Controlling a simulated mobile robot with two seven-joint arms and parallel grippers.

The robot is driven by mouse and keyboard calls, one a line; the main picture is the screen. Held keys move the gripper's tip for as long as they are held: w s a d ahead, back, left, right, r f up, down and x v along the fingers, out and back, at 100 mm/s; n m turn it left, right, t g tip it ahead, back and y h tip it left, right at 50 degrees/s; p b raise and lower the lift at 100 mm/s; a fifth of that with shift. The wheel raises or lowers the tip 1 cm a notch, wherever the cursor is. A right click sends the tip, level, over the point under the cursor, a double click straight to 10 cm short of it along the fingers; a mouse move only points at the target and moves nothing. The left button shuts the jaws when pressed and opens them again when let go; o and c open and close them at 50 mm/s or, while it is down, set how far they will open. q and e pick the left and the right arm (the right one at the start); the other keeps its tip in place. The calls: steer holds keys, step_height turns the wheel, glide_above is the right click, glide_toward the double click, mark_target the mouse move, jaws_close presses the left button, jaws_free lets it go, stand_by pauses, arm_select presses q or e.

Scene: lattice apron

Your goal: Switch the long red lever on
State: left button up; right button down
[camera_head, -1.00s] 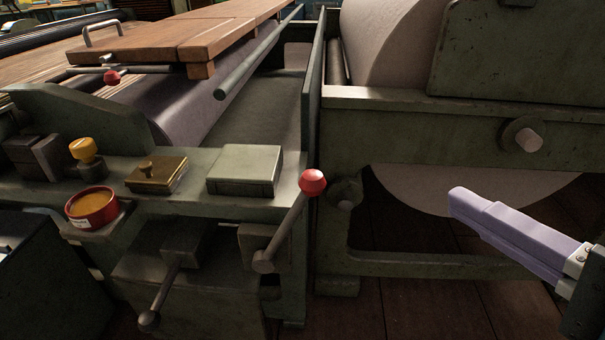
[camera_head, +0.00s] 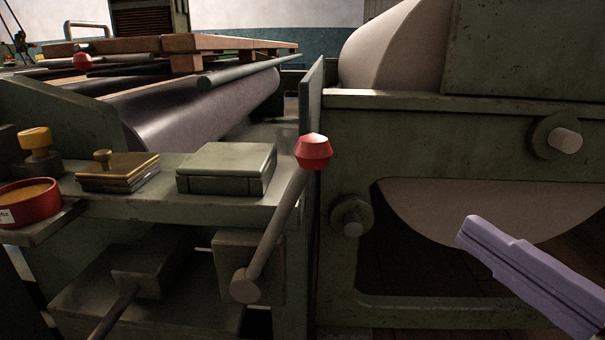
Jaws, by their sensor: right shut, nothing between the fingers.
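The long red lever (camera_head: 277,228) is a grey metal rod with a faceted red knob (camera_head: 313,151) at its upper end. It tilts up and to the right from a round pivot on a block at the front of the green machine. My right gripper (camera_head: 466,232) is at the lower right, with pale purple fingers shut and empty. Its tips point up and left, well to the right of the knob and lower in the picture, apart from it. My left gripper is out of view.
A green box (camera_head: 227,168), a brass-lidded box (camera_head: 117,172), a red tin (camera_head: 28,201) and a yellow knob (camera_head: 35,139) sit on the ledge left of the lever. A green frame (camera_head: 420,140) with a big pale roller (camera_head: 385,45) stands right. Another rod (camera_head: 118,308) juts out below.

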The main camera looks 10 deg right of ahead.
steer(key=s+a+b+x, duration=0.1)
steer(key=a+b+x, duration=0.1)
steer(key=x, duration=1)
steer(key=shift+w+a+r+b, duration=0.25)
steer(key=shift+w+a+b, duration=0.25)
steer(key=shift+b, duration=0.35)
steer(key=shift+r, duration=0.1)
